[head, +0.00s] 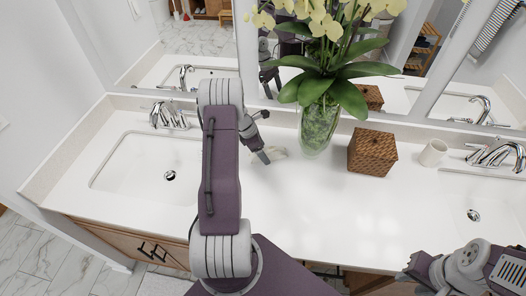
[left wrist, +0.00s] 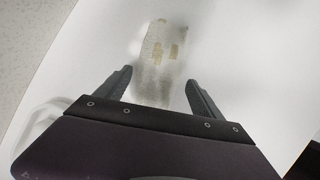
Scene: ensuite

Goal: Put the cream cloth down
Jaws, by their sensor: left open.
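The cream cloth (head: 276,153) lies on the white countertop (head: 290,215), left of the vase foot, partly hidden by my left gripper (head: 262,155). In the left wrist view, a pale textured piece with yellowish patches (left wrist: 160,50), which looks like the cloth, lies beyond and between the fingertips. There my left gripper (left wrist: 160,82) has its fingers apart, one on each side of the piece's near end. I cannot tell whether they touch it. My right gripper (head: 415,272) is at the bottom right, by the counter's front edge; its finger gap is not clear.
A glass vase (head: 319,125) with yellow orchids stands right of the cloth. A woven box (head: 372,152) and a white cup (head: 433,152) stand farther right. A sink (head: 145,165) is at left, another (head: 475,205) at right. The counter's front middle is clear.

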